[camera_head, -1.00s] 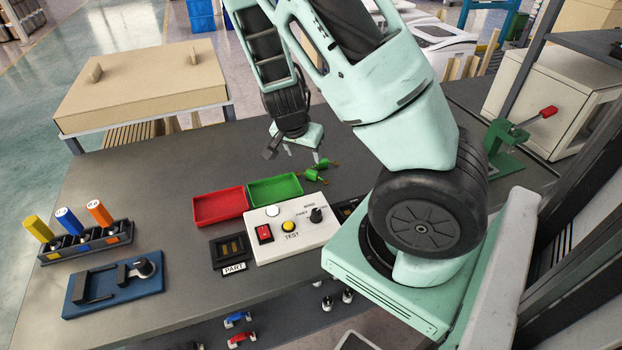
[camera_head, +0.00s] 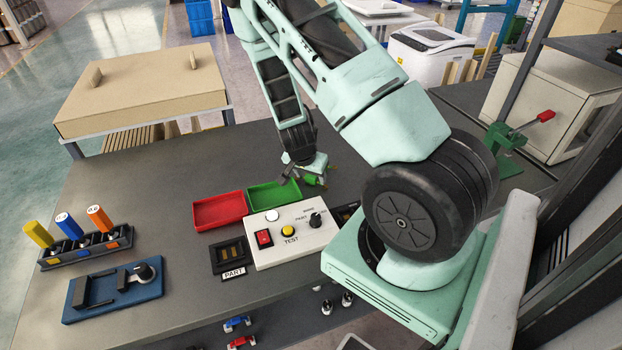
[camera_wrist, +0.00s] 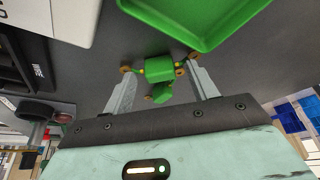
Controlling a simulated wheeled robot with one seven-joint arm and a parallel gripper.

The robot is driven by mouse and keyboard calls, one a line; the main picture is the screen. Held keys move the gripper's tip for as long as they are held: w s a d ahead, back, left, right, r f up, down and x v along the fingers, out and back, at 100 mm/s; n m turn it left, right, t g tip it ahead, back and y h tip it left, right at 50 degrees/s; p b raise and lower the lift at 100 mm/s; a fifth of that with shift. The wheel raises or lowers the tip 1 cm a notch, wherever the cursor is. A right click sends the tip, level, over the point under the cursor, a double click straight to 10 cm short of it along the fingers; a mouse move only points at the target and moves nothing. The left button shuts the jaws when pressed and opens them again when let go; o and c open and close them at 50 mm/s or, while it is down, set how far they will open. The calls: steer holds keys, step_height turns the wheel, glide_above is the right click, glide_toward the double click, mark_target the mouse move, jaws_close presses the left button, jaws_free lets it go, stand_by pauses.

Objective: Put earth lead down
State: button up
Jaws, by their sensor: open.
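My gripper (camera_head: 303,176) is low over the grey bench, just behind the green tray (camera_head: 274,188). In the wrist view its fingers (camera_wrist: 162,88) are apart, with a small green part (camera_wrist: 159,69) with brass-coloured ends between or just beyond the tips. A second green part (camera_wrist: 161,93) lies close beside it, partly hidden. I cannot tell whether the fingers touch either part. In the head view one green part (camera_head: 314,180) shows beside the gripper. I cannot make out which thing is the earth lead; small blue (camera_head: 236,323) and red (camera_head: 241,342) clip-like pieces show below the bench's front edge.
A red tray (camera_head: 219,226) adjoins the green tray. A white test box (camera_head: 262,256) and a black PART fixture (camera_head: 228,253) stand in front. A rack (camera_head: 85,246) with coloured handles and a blue fixture (camera_head: 113,290) are at left. The back-left bench is clear.

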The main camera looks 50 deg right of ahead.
steer(key=c, duration=1.1)
steer(key=shift+c, duration=0.2)
steer(key=shift+r, duration=0.15)
